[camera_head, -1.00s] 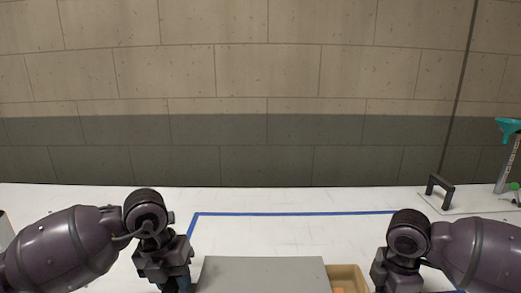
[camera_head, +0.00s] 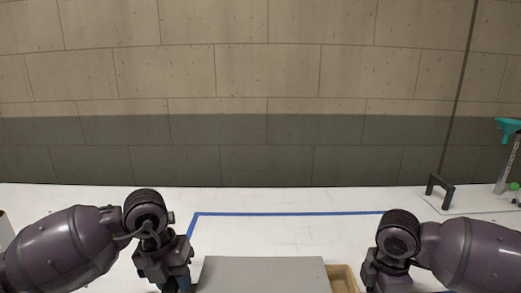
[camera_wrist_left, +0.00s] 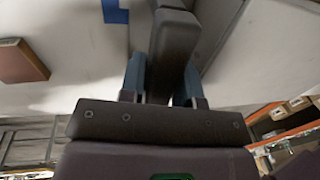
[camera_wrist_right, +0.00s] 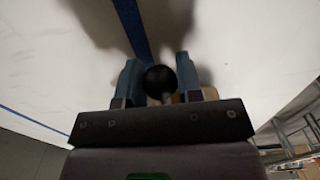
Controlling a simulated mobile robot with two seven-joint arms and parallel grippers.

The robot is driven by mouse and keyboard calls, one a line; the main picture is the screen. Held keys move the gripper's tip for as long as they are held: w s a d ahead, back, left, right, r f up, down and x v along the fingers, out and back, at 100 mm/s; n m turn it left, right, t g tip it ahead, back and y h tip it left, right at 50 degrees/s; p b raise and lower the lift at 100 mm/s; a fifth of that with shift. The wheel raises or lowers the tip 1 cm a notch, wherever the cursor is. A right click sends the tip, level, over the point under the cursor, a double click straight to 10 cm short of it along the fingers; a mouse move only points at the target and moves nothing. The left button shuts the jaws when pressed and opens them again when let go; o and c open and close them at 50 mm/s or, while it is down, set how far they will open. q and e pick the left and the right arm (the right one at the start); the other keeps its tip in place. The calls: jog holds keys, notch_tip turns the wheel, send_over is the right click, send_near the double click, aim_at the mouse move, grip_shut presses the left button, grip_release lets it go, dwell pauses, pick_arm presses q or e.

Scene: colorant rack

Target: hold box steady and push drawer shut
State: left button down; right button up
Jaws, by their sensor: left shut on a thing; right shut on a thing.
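The grey box (camera_head: 262,274) sits at the bottom middle of the head view, its lower part cut off. A tan drawer (camera_head: 343,279) sticks a little way out of its right side. My left gripper (camera_head: 178,286) is at the box's left side. In the left wrist view its blue fingers (camera_wrist_left: 160,78) are shut on a dark handle (camera_wrist_left: 173,50). My right gripper is at the drawer's right end, its fingertips below the head view. In the right wrist view its blue fingers (camera_wrist_right: 158,76) are shut around a black round knob (camera_wrist_right: 160,80), with tan wood behind it.
Blue tape (camera_head: 290,213) marks an area on the white table (camera_head: 90,205). A tiled wall stands behind. The table beyond the box is clear.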

jog(key=shift+a, duration=0.25)
jog(key=shift+a, duration=1)
jog(key=shift+a, duration=0.95)
jog(key=shift+a, duration=0.95)
jog(key=o, duration=1.1)
jog(key=shift+d, duration=0.1)
